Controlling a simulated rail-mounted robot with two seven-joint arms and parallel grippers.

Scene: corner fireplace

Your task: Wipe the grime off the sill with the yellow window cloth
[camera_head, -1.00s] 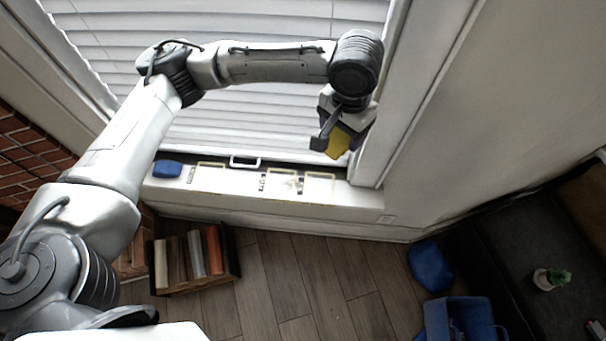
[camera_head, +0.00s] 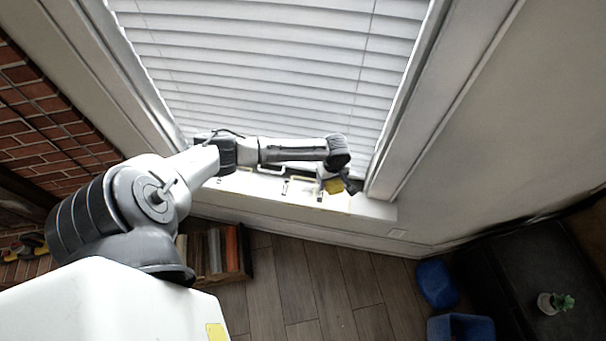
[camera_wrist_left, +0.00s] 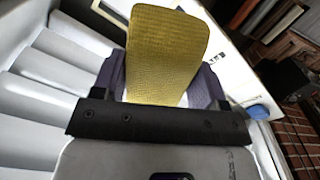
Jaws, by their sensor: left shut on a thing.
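The yellow window cloth (camera_head: 333,187) is in the jaws of my left gripper (camera_head: 339,184), over the right part of the white sill (camera_head: 372,207). In the left wrist view the cloth (camera_wrist_left: 166,50) stands out as a flat, textured yellow pad between the two dark fingers of the gripper (camera_wrist_left: 162,88), which is shut on it. I cannot tell whether the cloth touches the sill. The grime cannot be made out clearly now; the arm and gripper cover part of the sill. My right gripper is not in view.
Closed white blinds (camera_head: 270,60) rise behind the sill, with a window frame post (camera_head: 405,110) close right of the gripper. Below are a crate of books (camera_head: 240,262), a blue bin (camera_head: 460,327) and a blue item (camera_head: 436,284) on the wooden floor.

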